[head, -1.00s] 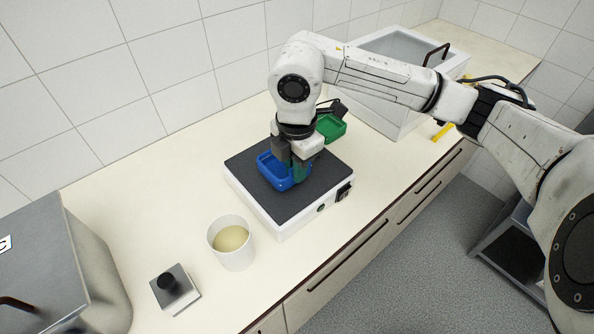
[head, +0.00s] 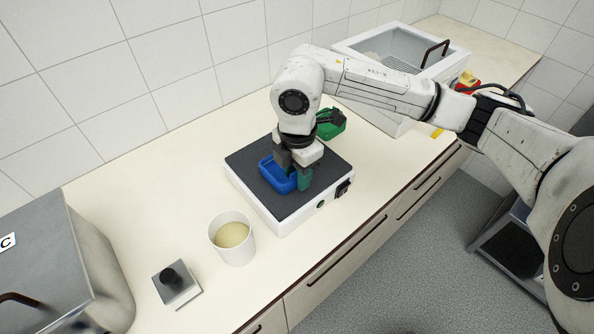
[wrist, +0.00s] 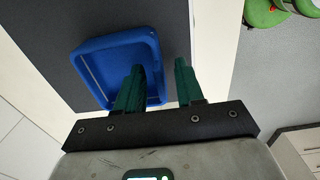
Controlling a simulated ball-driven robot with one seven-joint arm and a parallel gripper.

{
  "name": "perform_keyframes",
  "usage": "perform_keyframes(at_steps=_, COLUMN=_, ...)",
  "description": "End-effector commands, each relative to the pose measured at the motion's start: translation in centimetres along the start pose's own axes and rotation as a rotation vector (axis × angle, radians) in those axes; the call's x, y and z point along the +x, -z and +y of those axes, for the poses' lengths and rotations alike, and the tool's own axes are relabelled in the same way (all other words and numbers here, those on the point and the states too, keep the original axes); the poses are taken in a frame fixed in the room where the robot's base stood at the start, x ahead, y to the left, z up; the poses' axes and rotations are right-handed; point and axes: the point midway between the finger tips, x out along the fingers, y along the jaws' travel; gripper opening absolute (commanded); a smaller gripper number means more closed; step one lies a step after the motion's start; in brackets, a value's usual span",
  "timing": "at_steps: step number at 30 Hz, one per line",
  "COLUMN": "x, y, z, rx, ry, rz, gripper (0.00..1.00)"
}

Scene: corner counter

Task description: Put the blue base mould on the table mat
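The blue base mould (head: 268,176) is an open, shallow tray that rests on the dark table mat (head: 285,208), which tops a white flat device. My gripper (head: 294,179) is over the mould's right side, pointing down. In the wrist view, the mould (wrist: 98,62) lies partly behind the left green finger. My gripper (wrist: 157,88) has its fingers apart there, one over the mould's inside and one beyond its right wall, with a visible gap between them. Part of the mould is hidden by the fingers.
A green part (head: 332,126) is behind my gripper. A white cup (head: 233,250) of pale contents and a small block with a black knob (head: 177,289) stand front left. A grey box (head: 60,265) is far left; a glass-topped white case (head: 393,95) is back right.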

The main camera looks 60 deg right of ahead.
Motion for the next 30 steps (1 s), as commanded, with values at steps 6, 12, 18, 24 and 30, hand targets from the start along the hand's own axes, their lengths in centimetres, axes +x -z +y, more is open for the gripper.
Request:
perform_keyframes(at_steps=6, x=-0.5, y=0.0, z=0.0, rx=0.000, ry=0.000, rz=0.000, gripper=0.37)
perform_keyframes(at_steps=12, x=-3.3, y=0.0, z=0.1, rx=-0.003, ry=-0.004, rz=-0.003, gripper=0.37)
perform_keyframes(at_steps=18, x=-7.5, y=0.0, z=0.1, rx=-0.003, ry=-0.004, rz=-0.003, gripper=0.37)
perform_keyframes(at_steps=24, x=-10.8, y=0.0, z=0.1, rx=-0.001, ry=-0.002, rz=-0.002, gripper=0.37)
perform_keyframes(at_steps=30, x=-12.2, y=0.0, z=0.0, rx=-0.001, ry=-0.001, rz=-0.001, gripper=0.37)
